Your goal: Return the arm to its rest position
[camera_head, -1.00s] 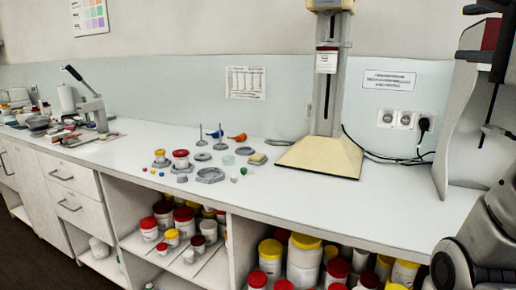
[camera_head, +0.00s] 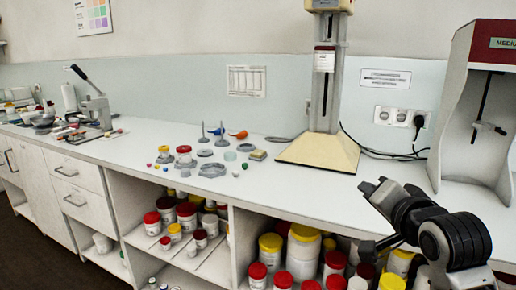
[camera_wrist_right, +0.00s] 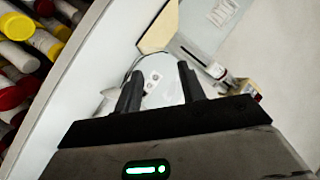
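My right arm (camera_head: 455,240) shows at the lower right of the head view, folded in front of the bench's front edge. In the right wrist view my right gripper (camera_wrist_right: 160,75) has its two dark fingers apart, with nothing between them. Past the fingers, that view shows the bench top and the wall sockets. My left arm and left gripper are not in view.
The white bench (camera_head: 270,193) holds a stand with a beige base (camera_head: 318,152), a grey cabinet with a red label (camera_head: 470,100), small jars and weights (camera_head: 212,170), and a lever press (camera_head: 97,105). Lidded jars (camera_head: 305,250) fill the shelves below.

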